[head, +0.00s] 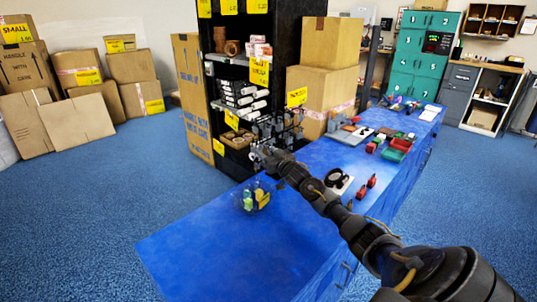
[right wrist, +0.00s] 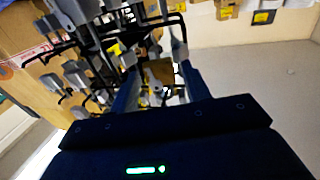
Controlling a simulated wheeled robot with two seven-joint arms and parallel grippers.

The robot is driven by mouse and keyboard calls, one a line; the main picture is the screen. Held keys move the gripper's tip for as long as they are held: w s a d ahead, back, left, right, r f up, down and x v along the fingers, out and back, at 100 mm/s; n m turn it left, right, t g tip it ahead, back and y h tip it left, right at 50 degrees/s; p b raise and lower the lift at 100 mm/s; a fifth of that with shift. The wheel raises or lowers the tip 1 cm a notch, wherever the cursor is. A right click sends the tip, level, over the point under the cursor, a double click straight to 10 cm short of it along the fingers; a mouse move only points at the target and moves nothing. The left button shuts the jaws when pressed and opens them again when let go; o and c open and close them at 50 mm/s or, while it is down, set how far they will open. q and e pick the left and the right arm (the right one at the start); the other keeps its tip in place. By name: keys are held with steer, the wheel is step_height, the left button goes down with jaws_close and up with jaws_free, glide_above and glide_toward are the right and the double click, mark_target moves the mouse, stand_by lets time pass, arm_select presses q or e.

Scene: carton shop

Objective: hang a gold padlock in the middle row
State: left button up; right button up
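A dark rack (head: 290,122) of hooks with several grey padlocks stands at the back left of the blue counter. In the right wrist view grey padlocks (right wrist: 78,75) hang on black hooks. I cannot pick out a gold padlock for certain; a small yellow patch (right wrist: 114,50) shows among the hooks. My right gripper (head: 260,152) is in front of the rack. In the right wrist view its two fingers (right wrist: 160,80) stand apart, with grey hardware showing between or behind them; I see nothing clamped. My left gripper is out of view.
A clear bowl (head: 249,199) with yellow and green items stands on the blue counter (head: 205,250), below my right gripper. Red items (head: 361,192), a black ring (head: 337,179) and trays (head: 400,144) lie farther right. The counter's near left part is clear.

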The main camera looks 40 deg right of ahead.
steer(key=shift+o, duration=0.7)
steer(key=shift+s, duration=0.2)
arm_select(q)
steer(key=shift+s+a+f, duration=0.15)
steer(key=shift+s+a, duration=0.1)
arm_select(e)
steer(key=s+a, duration=0.2)
steer(key=s, duration=0.8)
steer(key=shift+s, duration=0.1)
